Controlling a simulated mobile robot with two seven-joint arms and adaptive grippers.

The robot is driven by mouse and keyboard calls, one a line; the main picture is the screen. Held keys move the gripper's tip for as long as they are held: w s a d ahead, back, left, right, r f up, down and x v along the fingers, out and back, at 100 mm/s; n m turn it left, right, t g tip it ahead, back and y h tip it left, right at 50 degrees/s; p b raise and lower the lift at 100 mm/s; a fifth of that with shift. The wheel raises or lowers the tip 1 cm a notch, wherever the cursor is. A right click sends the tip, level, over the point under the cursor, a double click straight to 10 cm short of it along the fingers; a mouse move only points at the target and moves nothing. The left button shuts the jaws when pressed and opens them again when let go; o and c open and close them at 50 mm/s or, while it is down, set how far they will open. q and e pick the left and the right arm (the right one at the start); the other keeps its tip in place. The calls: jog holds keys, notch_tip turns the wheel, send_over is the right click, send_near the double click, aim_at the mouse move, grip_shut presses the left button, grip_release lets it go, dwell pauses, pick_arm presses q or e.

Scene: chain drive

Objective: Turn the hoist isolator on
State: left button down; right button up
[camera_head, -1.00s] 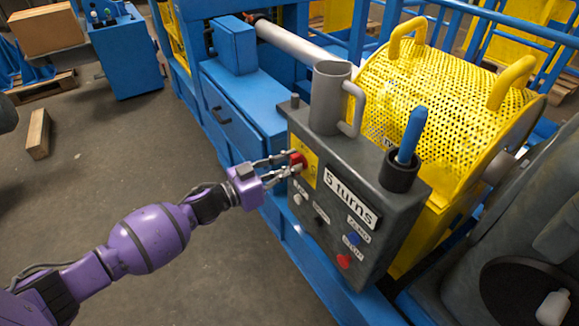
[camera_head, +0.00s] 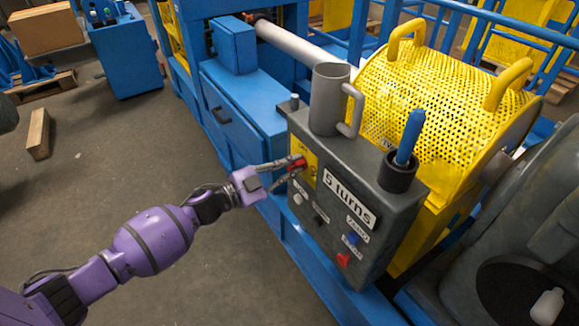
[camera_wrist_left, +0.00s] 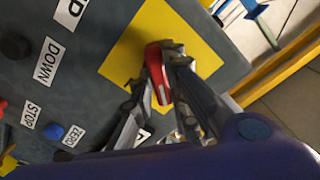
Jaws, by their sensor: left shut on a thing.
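The hoist isolator is a red knob (camera_head: 299,163) on a yellow plate (camera_head: 311,172) at the left end of the grey control box (camera_head: 385,222). My left gripper (camera_head: 290,169) reaches it from the left and is shut on the knob. In the left wrist view the red knob (camera_wrist_left: 155,73) stands between the fingers over the yellow plate (camera_wrist_left: 205,45), with a pale mark on its edge. The fingers hide part of the knob and plate. A small post (camera_head: 295,101) on the box's top corner has a pale tip. My right gripper is not in view.
Labelled buttons sit below the knob, including a blue one (camera_head: 354,239) and a red one (camera_head: 343,259). A grey mug (camera_head: 328,98) and a blue-handled tool in a dark cup (camera_head: 398,172) stand on the box. A yellow perforated guard (camera_head: 440,95) is behind.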

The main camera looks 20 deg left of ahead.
pick_arm(q)
jog(key=m, duration=0.3)
jog(key=shift+m, duration=0.4)
jog(key=m+b, duration=0.1)
jog(key=m, duration=0.3)
jog(key=shift+f, duration=0.1)
jog(key=shift+m+b, duration=0.35)
jog(key=shift+m, duration=0.95)
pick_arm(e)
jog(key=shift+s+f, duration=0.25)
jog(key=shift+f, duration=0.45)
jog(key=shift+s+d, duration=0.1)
pick_arm(q)
jog(key=c, duration=1.7)
grip_release()
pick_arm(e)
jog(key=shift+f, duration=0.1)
pick_arm(q)
jog(key=shift+s, duration=0.1)
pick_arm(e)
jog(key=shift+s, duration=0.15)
